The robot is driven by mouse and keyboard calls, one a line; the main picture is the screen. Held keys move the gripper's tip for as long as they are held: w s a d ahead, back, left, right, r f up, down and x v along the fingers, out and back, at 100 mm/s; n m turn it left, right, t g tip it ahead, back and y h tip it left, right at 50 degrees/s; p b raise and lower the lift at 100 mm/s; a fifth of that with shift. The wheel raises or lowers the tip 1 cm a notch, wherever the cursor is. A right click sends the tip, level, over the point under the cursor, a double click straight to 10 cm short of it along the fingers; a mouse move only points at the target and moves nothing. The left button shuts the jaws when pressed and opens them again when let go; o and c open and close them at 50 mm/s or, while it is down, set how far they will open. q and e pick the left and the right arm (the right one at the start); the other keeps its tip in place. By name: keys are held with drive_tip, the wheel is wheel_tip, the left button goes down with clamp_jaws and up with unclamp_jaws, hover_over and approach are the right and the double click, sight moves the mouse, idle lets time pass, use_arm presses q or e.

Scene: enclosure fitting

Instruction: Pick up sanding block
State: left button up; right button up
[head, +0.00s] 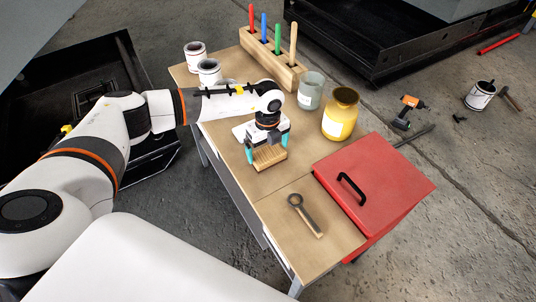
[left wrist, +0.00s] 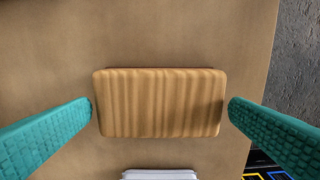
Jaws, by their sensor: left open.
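The sanding block (head: 270,157) is a wooden block with striped grain, lying on the workbench top. In the left wrist view the block (left wrist: 160,103) is centred between the two teal fingers. My left gripper (head: 267,155) is open, with one finger at each short end of the block. In the left wrist view my left gripper (left wrist: 160,108) shows a small gap on the right side, and the left fingertip is very close to the block's end. I cannot tell whether it touches. My right gripper is not in view.
A red box (head: 375,185) with a black handle and a wrench-like tool (head: 305,214) are near the bench's front. A yellow jar (head: 340,114), glass jar (head: 311,90), wooden rack (head: 272,58) and white cans (head: 209,71) stand farther back. A white object (left wrist: 160,174) lies near the block.

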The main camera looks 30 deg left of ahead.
sight(268, 153)
use_arm(q)
drive_tip(key=shift+f, duration=1.35)
drive_tip(key=c, duration=0.6)
wheel_tip(268, 153, up, 10)
drive_tip(key=shift+r+b, duration=0.1)
drive_tip(key=shift+b, duration=0.25)
drive_tip(key=shift+c, duration=0.2)
